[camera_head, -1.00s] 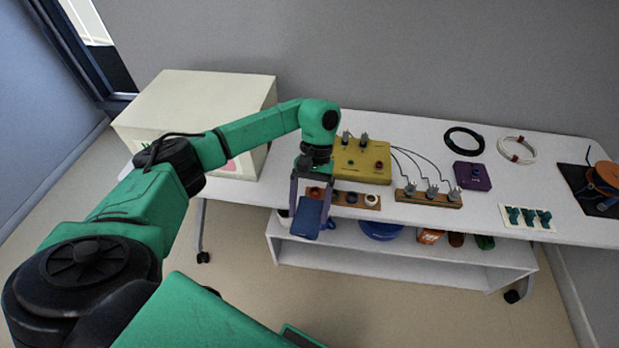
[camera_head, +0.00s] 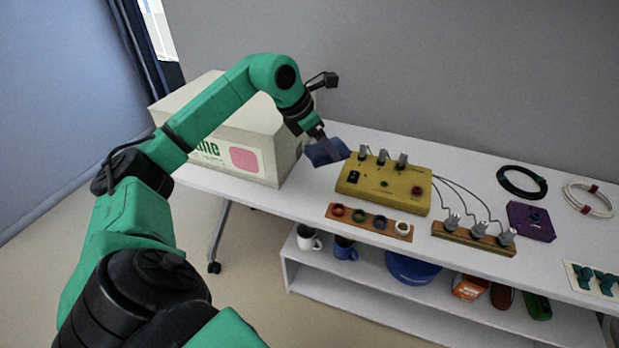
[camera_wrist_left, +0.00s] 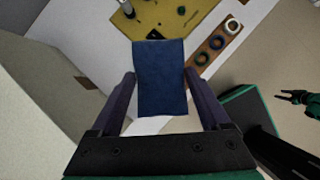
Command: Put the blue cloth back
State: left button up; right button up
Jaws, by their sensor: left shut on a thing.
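My left gripper (camera_head: 320,137) is shut on the blue cloth (camera_head: 325,154), a small dark blue folded piece. It holds the cloth above the table, between the white box and the yellow device. In the left wrist view the cloth (camera_wrist_left: 160,78) lies between the two fingers of the left gripper (camera_wrist_left: 160,92) and extends forward past them. The head view is too small to tell whether the cloth touches the table.
The white box (camera_head: 232,135) stands left of the cloth. The yellow device (camera_head: 385,186) with knobs is to the right, and a wooden strip of coloured rings (camera_head: 368,222) lies in front. Mugs and a blue bowl (camera_head: 412,267) stand on the lower shelf. A white table patch (camera_head: 290,194) is bare.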

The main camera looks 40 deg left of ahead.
pick_arm(q)
jog(key=a+r+n+y+b, duration=0.2)
jog(key=a+r+n+y, duration=0.25)
jog(key=n, duration=0.35)
jog(key=shift+n, duration=0.3)
jog(key=f+b, duration=0.1)
jog(key=f, duration=0.5)
jog(key=f+b, duration=0.1)
jog(key=f, duration=0.6)
jog(key=a+f+b, duration=0.1)
jog(key=f, duration=0.6)
jog(key=shift+w+f, duration=0.15)
jog(key=shift+w, duration=0.1)
jog(key=o, duration=1.2)
jog(key=shift+c, duration=0.2)
pick_arm(e)
notch_tip(320, 180, down, 7)
jog(key=shift+r, duration=0.2)
pick_arm(q)
jog(key=b+v, duration=0.2)
jog(key=v, duration=1)
jog(key=shift+b, duration=0.35)
pick_arm(e)
notch_tip(320, 180, down, 2)
jog(key=shift+d+f, duration=0.1)
jog(key=shift+f, duration=0.05)
